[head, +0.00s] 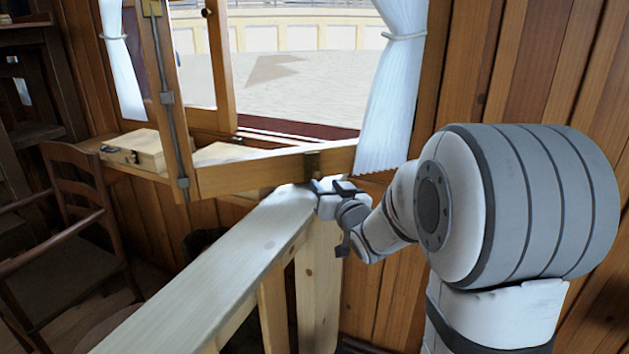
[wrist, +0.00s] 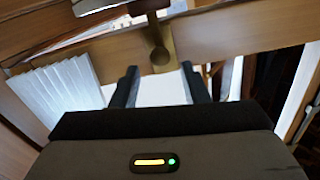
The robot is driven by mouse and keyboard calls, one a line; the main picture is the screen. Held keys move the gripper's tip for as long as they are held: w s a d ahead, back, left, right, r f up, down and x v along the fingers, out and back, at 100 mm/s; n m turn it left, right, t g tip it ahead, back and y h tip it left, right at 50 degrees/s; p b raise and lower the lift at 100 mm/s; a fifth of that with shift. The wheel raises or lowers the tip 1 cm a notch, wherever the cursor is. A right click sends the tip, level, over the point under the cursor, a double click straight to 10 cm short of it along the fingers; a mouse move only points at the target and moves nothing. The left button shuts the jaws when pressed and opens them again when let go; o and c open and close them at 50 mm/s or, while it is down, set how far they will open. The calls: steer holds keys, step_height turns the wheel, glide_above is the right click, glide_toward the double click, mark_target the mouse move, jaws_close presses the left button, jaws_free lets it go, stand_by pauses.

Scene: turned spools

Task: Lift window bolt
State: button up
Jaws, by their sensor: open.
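A window sash stands open inward, its bottom rail (head: 250,177) crossing above a pale wooden beam. A small brass-coloured fitting (head: 313,161) sits on that rail; it looks like the bolt, though I cannot be sure. In the wrist view a brass fitting with a rounded lower end (wrist: 160,54) hangs on the rail, just beyond and between my fingertips. A grey metal rod (head: 167,98) also runs down the sash's left upright. My gripper (head: 336,186) is open and empty, just below and right of the fitting; it also shows in the wrist view (wrist: 160,80).
The pale wooden beam (head: 215,270) runs from the lower left up to beneath my gripper. A white curtain (head: 390,100) hangs close behind on the right. A wooden box (head: 135,150) lies on the sill, and a chair (head: 75,230) stands at left.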

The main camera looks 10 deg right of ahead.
mark_target(319, 178)
steer(key=w, duration=0.4)
steer(key=w+a, duration=0.1)
steer(key=w, duration=0.1)
steer(key=shift+w, duration=0.1)
steer(key=shift+c, duration=0.2)
jaws_close()
